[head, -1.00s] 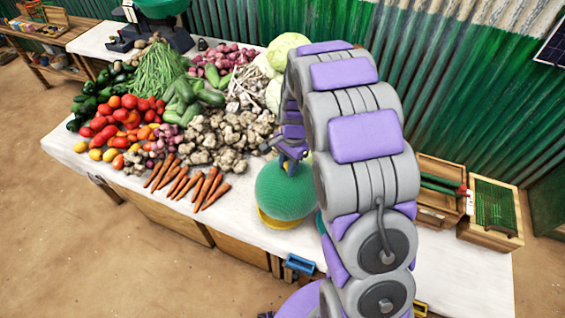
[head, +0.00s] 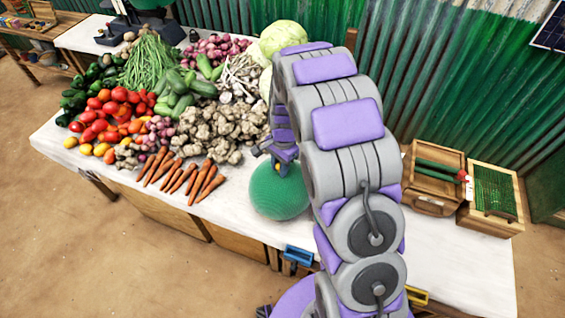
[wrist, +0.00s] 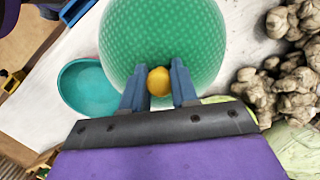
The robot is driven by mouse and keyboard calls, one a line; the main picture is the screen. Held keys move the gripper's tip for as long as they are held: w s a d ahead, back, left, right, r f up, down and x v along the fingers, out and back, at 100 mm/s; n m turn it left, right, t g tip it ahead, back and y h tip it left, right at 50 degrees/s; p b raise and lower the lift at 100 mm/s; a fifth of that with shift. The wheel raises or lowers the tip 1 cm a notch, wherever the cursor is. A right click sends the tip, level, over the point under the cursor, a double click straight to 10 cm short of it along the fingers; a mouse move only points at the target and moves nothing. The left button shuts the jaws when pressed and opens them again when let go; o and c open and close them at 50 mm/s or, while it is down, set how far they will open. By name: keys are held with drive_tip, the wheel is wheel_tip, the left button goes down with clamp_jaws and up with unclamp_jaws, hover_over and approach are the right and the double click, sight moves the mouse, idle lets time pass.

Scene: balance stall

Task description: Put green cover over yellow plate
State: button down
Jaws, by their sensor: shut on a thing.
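The green cover (head: 279,192) is a textured dome on the white table, beside the ginger heap and left of my arm. In the wrist view the cover (wrist: 165,35) fills the top middle, with a round yellow-orange knob (wrist: 159,82) between my fingers. My gripper (wrist: 158,88) is shut on this knob; in the head view my gripper (head: 282,163) is at the top of the dome, partly hidden by my arm. No yellow plate shows now in either view. Whether the dome's rim rests on the plate or the table cannot be told.
A teal bowl (wrist: 88,87) stands close beside the cover. Ginger (head: 222,128), carrots (head: 182,178) and other vegetables crowd the table's left and back. Two wooden boxes (head: 432,200) (head: 480,222) are at the right. A blue clip (head: 298,256) sits on the front edge.

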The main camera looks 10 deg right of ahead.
sight(278, 177)
drive_tip(key=shift+a+f, duration=0.65)
drive_tip(key=shift+a, duration=0.2)
drive_tip(key=shift+a+f+b, duration=0.15)
drive_tip(key=shift+f+b, duration=0.1)
drive_tip(key=shift+b, duration=0.1)
drive_tip(key=shift+f, duration=0.25)
drive_tip(key=shift+d+f+b, duration=0.5)
drive_tip(key=shift+d+f, duration=0.3)
drive_tip(key=shift+d, duration=0.3)
drive_tip(key=shift+d+f, duration=0.1)
drive_tip(key=shift+f, duration=0.45)
drive_tip(key=shift+a+f, duration=0.3)
drive_tip(key=shift+a, duration=0.2)
drive_tip(key=shift+a+f, duration=0.3)
drive_tip(key=shift+a, duration=0.2)
drive_tip(key=shift+d, duration=0.8)
drive_tip(key=c, duration=1.3)
unclamp_jaws()
drive_tip(key=shift+a, duration=0.2)
drive_tip(key=o, duration=0.5)
drive_tip(key=shift+a, duration=0.45)
drive_tip(key=shift+c, duration=0.2)
drive_tip(key=shift+o, duration=0.7)
drive_tip(key=shift+d, duration=0.35)
drive_tip(key=o, duration=0.5)
drive_tip(key=shift+d, duration=0.1)
drive_tip(key=shift+c, duration=0.2)
drive_tip(key=shift+a, duration=0.2)
